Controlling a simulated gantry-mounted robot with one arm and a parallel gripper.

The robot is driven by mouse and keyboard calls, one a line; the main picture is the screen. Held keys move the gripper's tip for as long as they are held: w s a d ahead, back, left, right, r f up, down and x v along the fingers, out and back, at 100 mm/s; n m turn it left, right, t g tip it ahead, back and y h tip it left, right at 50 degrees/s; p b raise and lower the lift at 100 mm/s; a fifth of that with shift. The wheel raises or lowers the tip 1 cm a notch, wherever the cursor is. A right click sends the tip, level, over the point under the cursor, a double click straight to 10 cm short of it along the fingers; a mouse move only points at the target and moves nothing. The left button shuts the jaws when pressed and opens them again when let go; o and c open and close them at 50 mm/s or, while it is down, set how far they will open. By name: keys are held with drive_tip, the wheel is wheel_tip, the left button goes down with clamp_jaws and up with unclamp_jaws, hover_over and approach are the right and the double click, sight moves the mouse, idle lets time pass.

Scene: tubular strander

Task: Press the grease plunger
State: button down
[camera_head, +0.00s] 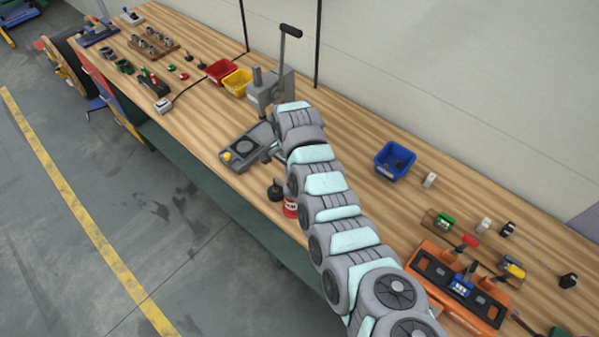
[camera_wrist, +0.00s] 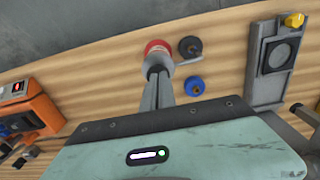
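A red can with a pale label (camera_head: 290,208) stands on the bench near its front edge, partly hidden by my arm. In the wrist view it is the red round thing (camera_wrist: 157,47), with a grey top that looks like the grease plunger (camera_wrist: 157,62). My gripper (camera_wrist: 161,77) has its two narrow grey fingers together, with nothing seen between them. Its tips point at the grey top and overlap its lower edge in the wrist view; I cannot tell whether they touch. My arm hides the gripper in the head view.
A black knobbed piece (camera_head: 275,191) stands beside the can, and a blue round piece (camera_wrist: 194,86) is close by in the wrist view. A grey lever press (camera_head: 270,88) and a grey fixture with a yellow knob (camera_head: 243,147) stand beyond.

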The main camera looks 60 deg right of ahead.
drive_tip(key=shift+s+a+f, duration=0.1)
drive_tip(key=shift+f, duration=0.15)
wheel_tip(320, 180, up, 14)
drive_tip(key=p, duration=0.2)
drive_tip(key=shift+r, duration=0.25)
idle(0.7)
